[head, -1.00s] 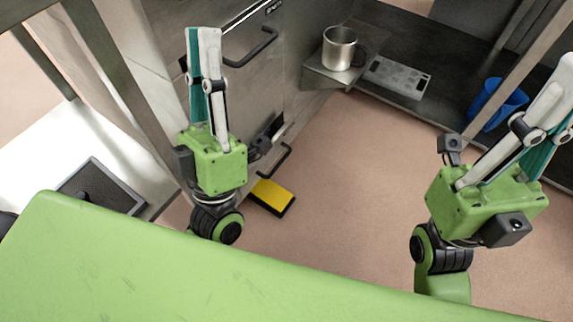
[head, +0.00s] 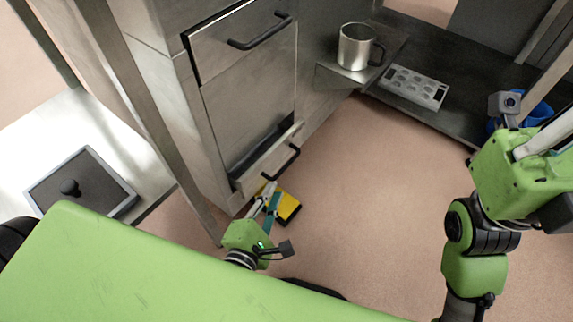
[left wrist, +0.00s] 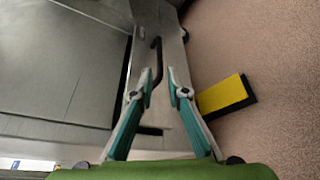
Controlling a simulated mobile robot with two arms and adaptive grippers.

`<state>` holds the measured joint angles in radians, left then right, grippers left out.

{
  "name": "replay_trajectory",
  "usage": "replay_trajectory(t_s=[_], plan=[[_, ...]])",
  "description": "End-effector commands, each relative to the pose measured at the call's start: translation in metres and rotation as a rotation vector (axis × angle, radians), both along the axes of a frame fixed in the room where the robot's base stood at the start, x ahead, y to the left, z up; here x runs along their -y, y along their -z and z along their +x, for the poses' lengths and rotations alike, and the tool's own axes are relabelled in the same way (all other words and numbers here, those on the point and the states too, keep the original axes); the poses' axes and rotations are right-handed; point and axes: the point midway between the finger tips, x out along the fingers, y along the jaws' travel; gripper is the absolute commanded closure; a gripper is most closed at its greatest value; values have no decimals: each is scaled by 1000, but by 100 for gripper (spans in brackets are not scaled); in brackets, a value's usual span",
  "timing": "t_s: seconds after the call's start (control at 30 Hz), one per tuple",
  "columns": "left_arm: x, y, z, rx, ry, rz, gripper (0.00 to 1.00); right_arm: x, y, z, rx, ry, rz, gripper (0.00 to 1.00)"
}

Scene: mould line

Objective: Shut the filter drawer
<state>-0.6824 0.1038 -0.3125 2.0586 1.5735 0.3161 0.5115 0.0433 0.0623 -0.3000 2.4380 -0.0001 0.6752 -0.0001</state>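A low drawer (head: 268,166) at the foot of the steel cabinet stands partly open, with a dark gap behind its front. I cannot read a label on it. Its black bar handle (head: 284,163) also shows in the left wrist view (left wrist: 157,58). My left gripper (head: 268,190) is low, just in front of this drawer. In the left wrist view its fingers (left wrist: 160,73) are apart and empty, with the handle just beyond the tips. My right gripper (head: 548,138) is at the right edge, its fingertips cut off, well away from the drawer.
A upper drawer (head: 240,42) with a black handle sits above. A yellow and black block (head: 287,208) lies on the floor beside my left gripper. A metal mug (head: 356,48) stands on a side shelf near a grey tray (head: 410,86). The floor to the right is clear.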

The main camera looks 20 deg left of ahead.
Motion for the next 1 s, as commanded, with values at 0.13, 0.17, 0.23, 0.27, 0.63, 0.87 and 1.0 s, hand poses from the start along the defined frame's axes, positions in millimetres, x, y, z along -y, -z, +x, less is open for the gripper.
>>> replay_trajectory(t_s=[0.13, 0.17, 0.23, 0.27, 0.63, 0.87, 1.0], plan=[[0, 4, 32, 5, -1, 1, 85, 0, 0, 1, -11, 0, 0, 100], [0, 6, 38, 5, -1, 1, 85, 0, 1, 1, -13, 0, 0, 100], [1, 9, 52, 5, 1, 2, 85, 0, 2, 1, -11, 0, 0, 100], [1, 10, 57, 6, 0, 2, 85, 0, 2, 1, -12, -1, 1, 100], [1, 23, 105, 3, 0, 3, 85, -1, 1, -1, 6, 0, -3, 100], [1, 24, 110, 2, 0, 4, 85, -1, -3, -2, 16, 1, -5, 100], [1, 23, 110, 2, 0, 4, 85, -1, -4, -2, 18, 1, -4, 100]])
